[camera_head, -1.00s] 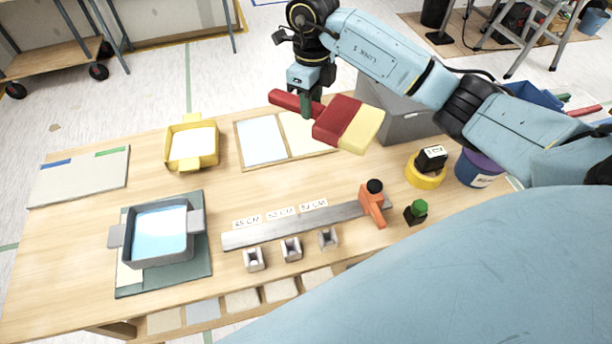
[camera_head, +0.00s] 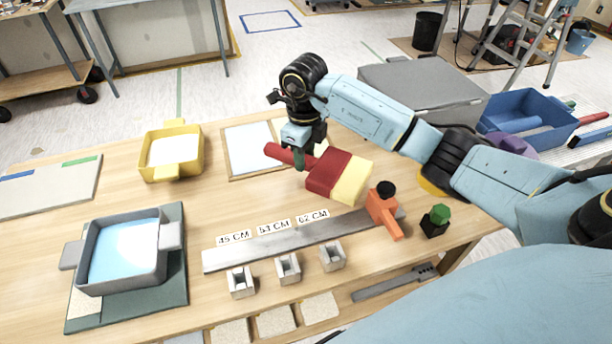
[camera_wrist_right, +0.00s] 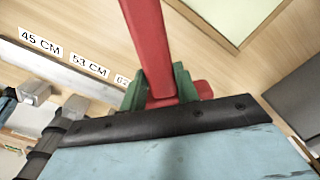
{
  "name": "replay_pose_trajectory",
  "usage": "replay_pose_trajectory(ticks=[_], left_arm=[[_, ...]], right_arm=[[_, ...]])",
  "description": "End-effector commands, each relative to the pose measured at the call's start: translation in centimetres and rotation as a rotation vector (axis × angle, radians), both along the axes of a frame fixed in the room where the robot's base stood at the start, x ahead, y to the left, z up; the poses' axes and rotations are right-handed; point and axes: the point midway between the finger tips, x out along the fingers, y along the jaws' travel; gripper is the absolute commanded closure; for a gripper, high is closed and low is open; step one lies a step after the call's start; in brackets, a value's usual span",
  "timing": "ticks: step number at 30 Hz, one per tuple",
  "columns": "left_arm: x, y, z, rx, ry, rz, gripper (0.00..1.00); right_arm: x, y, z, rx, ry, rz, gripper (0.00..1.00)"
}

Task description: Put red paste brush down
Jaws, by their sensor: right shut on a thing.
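The red paste brush (camera_head: 328,173) has a red handle, a red body and pale yellow bristles. My right gripper (camera_head: 298,158) is shut on its handle and holds it over the middle of the wooden table, with the bristles pointing right. In the right wrist view the red handle (camera_wrist_right: 148,45) runs between the green fingertips of my right gripper (camera_wrist_right: 165,88). Whether the brush touches the table I cannot tell; it looks held above it. My left gripper is not in view.
A yellow tray (camera_head: 190,172) stands at the back left and a grey water tray (camera_head: 100,290) at the front left. A metal ruler (camera_head: 235,258) with an orange clamp (camera_head: 383,212) lies in front of the brush. A framed board (camera_head: 229,165) lies behind it. A blue crate (camera_head: 560,118) is beyond, right.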

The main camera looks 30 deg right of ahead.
Motion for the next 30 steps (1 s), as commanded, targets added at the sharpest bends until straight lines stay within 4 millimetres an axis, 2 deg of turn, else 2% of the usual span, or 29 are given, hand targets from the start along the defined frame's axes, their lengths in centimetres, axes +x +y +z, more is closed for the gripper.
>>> replay_pose_trajectory(ticks=[8,13,26,27,30], left_arm=[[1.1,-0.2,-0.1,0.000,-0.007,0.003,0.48],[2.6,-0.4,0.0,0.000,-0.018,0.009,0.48],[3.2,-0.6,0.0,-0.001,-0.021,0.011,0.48],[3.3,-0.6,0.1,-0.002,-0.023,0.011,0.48],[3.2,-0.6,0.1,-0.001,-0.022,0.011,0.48]], right_arm=[[0.0,0.0,-2.6,0.000,0.000,0.000,0.97],[0.0,0.0,-4.9,0.000,0.000,0.000,0.97],[0.1,0.0,-5.3,-0.001,-0.002,0.000,0.97],[0.0,0.0,-5.3,-0.001,-0.002,0.000,0.67],[0.0,0.0,-5.3,-0.001,-0.002,0.000,0.54]])
